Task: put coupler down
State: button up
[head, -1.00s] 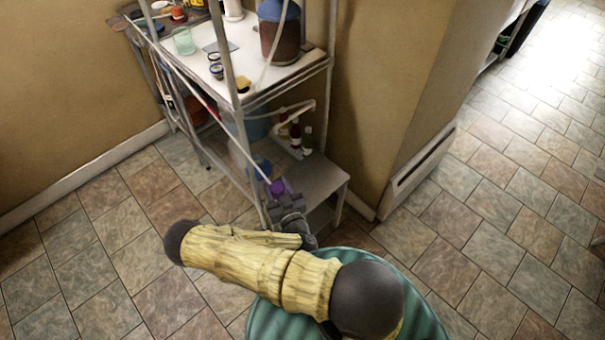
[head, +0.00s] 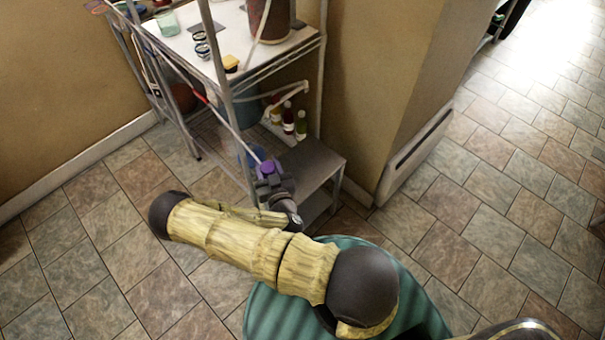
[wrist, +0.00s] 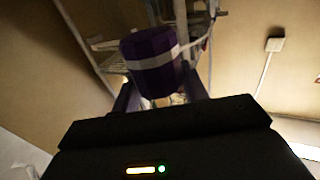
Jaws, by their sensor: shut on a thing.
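The coupler is a purple, faceted cylinder (head: 265,168) at the end of my arm in the head view. It fills the upper middle of the wrist view (wrist: 147,52), with a pale band across it. My gripper (head: 270,180) is shut on it, its two dark fingers on either side in the wrist view. The coupler is in front of the shelf unit's lower part. I cannot tell whether it touches anything besides my gripper and the hose.
A metal shelf unit (head: 226,100) holds a glass (head: 167,22), small jars and a large dark vessel (head: 270,18) on top. Small bottles (head: 289,120) stand lower down. A low grey shelf (head: 312,162) stands beside my gripper. Tiled floor (head: 90,255) is clear to the left.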

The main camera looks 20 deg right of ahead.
aim_at(298, 179)
jog(key=w+d+f+m+g+h+b, duration=0.1)
jog(key=w+d+f+m+h+b, duration=0.2)
jog(key=b, duration=2.7)
jog(key=w+d+f+h, duration=0.3)
jog(key=w+d+f, duration=0.3)
jog(key=f, duration=0.2)
jog(key=shift+f+m+g+b, duration=0.2)
jog(key=shift+m+g+b, duration=0.2)
jog(key=shift+f+b, duration=1.2)
jog(key=shift+f, duration=1.95)
jog(key=shift+f+b, duration=0.85)
jog(key=shift+f, duration=1.05)
